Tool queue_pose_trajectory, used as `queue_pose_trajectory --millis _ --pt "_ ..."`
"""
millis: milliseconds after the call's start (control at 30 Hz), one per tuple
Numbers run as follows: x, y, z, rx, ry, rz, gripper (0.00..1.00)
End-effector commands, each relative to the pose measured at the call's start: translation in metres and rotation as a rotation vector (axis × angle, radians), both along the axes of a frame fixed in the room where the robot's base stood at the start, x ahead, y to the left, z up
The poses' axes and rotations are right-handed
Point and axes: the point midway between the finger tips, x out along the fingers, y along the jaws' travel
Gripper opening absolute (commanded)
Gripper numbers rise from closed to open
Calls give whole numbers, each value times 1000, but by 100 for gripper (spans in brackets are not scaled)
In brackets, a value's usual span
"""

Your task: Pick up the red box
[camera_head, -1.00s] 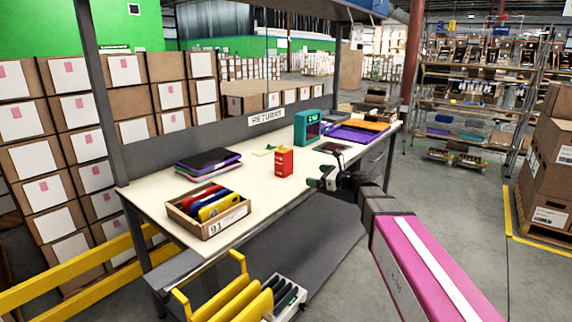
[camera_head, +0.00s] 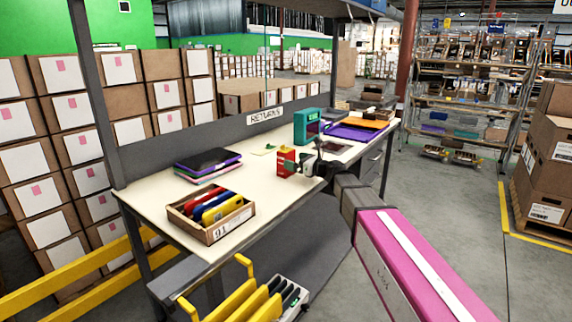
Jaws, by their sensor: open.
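The red box (camera_head: 285,156) stands upright on the cream top of the returns table (camera_head: 160,197), near its middle. Its lower right part is hidden behind my gripper. My gripper (camera_head: 291,167) is open and reaches in from the right, its fingers overlapping the box in the head view. I cannot tell whether the fingers touch the box or are around it.
A wooden tray (camera_head: 212,236) with coloured items is at the near left, with stacked dark and purple folders (camera_head: 208,160) behind it. A teal device (camera_head: 307,126) and a purple tray (camera_head: 352,131) stand farther right. A yellow rail (camera_head: 70,278) is at the lower left.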

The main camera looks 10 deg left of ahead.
Motion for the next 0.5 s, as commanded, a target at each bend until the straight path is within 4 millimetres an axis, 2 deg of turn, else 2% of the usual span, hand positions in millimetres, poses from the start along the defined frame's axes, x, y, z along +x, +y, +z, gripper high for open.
queue_pose_trajectory --millis 300,500 --pt "11 39 -2 0 0 0 100" --pt "13 48 -1 0 0 0 100"
